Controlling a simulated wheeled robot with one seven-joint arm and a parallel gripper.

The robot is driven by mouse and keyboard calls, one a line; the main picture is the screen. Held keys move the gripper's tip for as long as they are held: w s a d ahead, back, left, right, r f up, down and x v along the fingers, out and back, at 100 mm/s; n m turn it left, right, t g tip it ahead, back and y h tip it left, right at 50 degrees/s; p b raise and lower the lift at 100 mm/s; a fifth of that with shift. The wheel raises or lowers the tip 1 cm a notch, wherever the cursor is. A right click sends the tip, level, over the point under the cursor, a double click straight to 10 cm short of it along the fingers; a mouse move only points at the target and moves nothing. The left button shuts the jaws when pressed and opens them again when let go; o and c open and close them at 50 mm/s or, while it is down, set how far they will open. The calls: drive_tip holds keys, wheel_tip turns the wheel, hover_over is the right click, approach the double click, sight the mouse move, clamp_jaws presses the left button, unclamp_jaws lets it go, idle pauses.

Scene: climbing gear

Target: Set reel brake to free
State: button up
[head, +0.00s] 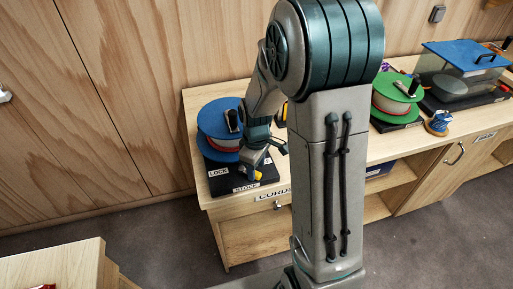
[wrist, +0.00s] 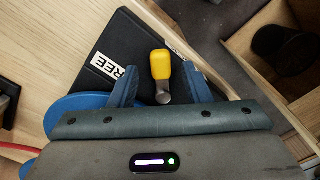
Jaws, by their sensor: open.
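The reel (head: 217,122) has blue flanges and stands on a black base (head: 216,184) at the left end of the bench. A white FREE label (wrist: 116,68) lies left of the knob, partly hidden by a finger.
A green reel (head: 397,98) and a clear box with a blue lid (head: 466,54) stand farther right on the bench. Below are open shelves. My arm hides the bench middle in the head view.

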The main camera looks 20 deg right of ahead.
sight(257, 174)
wheel_tip(257, 174, up, 12)
drive_tip(key=shift+b, duration=0.35)
drive_tip(key=shift+s, duration=0.1)
drive_tip(key=s+r+m+t, duration=0.3)
drive_tip(key=s+m, duration=0.6)
drive_tip(key=s, duration=0.6)
drive_tip(key=shift+s+a+r, duration=0.2)
drive_tip(key=shift+s+r, duration=0.05)
drive_tip(key=shift+r, duration=0.3)
drive_tip(key=shift+c, duration=0.8)
drive_tip(key=shift+d, duration=0.15)
